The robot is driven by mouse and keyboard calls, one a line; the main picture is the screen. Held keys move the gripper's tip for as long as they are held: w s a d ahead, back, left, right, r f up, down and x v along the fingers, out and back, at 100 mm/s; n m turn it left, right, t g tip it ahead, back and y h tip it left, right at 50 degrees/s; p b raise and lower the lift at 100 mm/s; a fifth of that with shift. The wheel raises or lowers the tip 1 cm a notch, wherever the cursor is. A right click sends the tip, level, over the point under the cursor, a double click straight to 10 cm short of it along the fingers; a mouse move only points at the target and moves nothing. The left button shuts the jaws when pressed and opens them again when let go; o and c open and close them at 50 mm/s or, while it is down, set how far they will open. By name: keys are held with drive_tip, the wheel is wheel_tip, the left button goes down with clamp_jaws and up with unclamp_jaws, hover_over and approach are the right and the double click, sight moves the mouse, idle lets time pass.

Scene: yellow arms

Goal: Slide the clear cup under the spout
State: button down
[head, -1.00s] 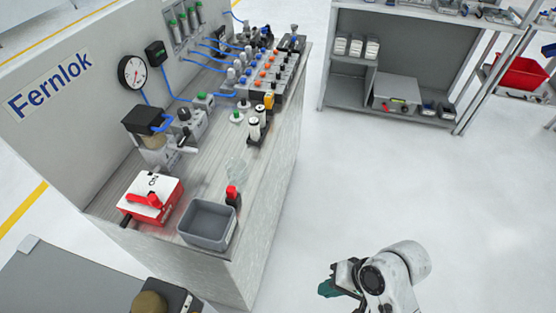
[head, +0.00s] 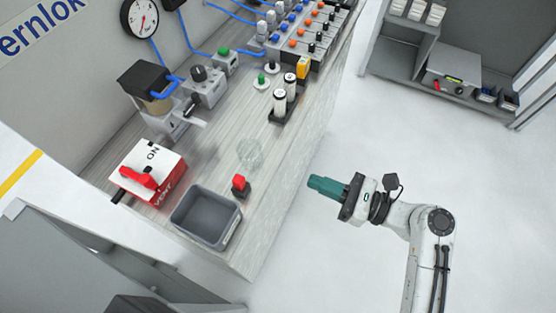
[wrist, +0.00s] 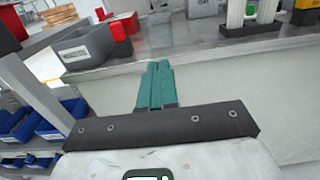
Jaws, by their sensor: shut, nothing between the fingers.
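The clear cup (head: 250,152) stands on the bench top near its front edge, behind a red-topped item (head: 240,184). It is see-through and faint. A dispenser (head: 155,95) with a black top and tan body stands against the back panel, up and left of the cup. A grey part with a dark handle (head: 190,108) juts from its lower front; the spout opening itself is not clear. My gripper (head: 313,183), with teal fingers, is shut and empty in the air off the bench's front edge, right of the cup. The fingers also show in the wrist view (wrist: 160,68).
A grey bin (head: 205,216) and a red-and-white box (head: 148,172) sit left of the cup. Two white cylinders in a black holder (head: 283,100) stand to its right. The bench's front edge lies between gripper and cup. Shelving (head: 445,60) stands at the back right.

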sight(261, 161)
drive_tip(key=x, duration=1.1)
drive_tip(key=shift+s+p, duration=0.1)
drive_tip(key=shift+p, duration=0.3)
drive_tip(key=p+x, duration=0.1)
drive_tip(key=x, duration=0.2)
drive_tip(key=shift+a, duration=0.25)
drive_tip(key=shift+d, duration=0.1)
